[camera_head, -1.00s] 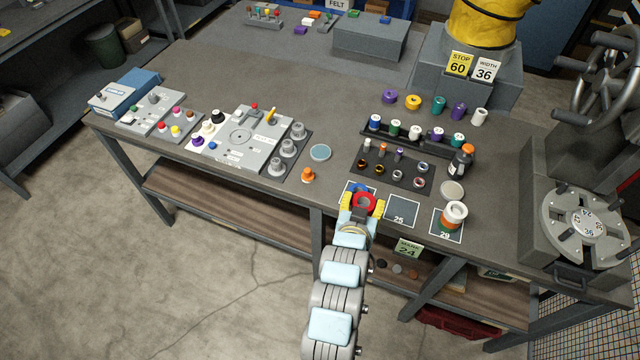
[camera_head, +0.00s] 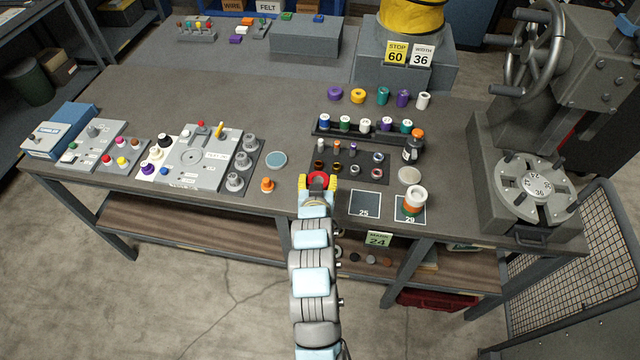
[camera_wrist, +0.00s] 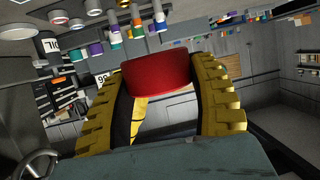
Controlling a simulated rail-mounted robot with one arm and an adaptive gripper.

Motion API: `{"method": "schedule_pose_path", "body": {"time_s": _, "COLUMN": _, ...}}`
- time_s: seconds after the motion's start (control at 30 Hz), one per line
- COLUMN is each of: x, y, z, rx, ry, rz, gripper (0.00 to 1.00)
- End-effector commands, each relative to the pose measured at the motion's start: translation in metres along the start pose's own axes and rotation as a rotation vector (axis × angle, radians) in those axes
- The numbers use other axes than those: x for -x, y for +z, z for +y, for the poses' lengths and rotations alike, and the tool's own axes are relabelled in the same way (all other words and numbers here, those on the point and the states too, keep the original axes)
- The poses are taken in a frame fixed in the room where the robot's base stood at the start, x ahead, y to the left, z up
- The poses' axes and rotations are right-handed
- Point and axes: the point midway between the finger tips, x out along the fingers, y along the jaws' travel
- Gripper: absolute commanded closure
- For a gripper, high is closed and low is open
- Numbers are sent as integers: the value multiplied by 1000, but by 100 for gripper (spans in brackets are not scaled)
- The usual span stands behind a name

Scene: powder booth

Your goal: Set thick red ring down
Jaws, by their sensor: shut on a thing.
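The thick red ring (camera_head: 318,180) is between the yellow fingers of my gripper (camera_head: 318,183), at the front part of the bench (camera_head: 250,125). In the wrist view the red ring (camera_wrist: 157,75) shows as a wide red band, with a ribbed yellow finger of my gripper (camera_wrist: 160,90) against each side. My gripper is shut on it. Whether the ring touches the bench top or hangs above it, I cannot tell. My arm and gripper cover the area just left of the square marked 25 (camera_head: 365,205).
A stack of rings (camera_head: 414,201) stands on the square marked 29. A dark tray of small rings (camera_head: 348,167) lies just behind my gripper. An orange piece (camera_head: 267,185) and a blue-grey disc (camera_head: 276,160) lie to the left. Square 25 is bare.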

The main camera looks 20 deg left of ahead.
Motion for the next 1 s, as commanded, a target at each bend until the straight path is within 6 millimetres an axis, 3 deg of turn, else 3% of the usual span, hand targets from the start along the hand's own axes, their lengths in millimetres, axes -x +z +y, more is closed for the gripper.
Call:
{"method": "schedule_pose_path", "body": {"time_s": 0.5, "x": -57, "y": 27, "z": 3, "rx": 0, "ry": 1, "rz": -4, "gripper": 80}}
{"method": "schedule_pose_path", "body": {"time_s": 1.0, "x": -77, "y": 39, "z": 3, "rx": 0, "ry": 0, "rz": -2, "gripper": 80}}
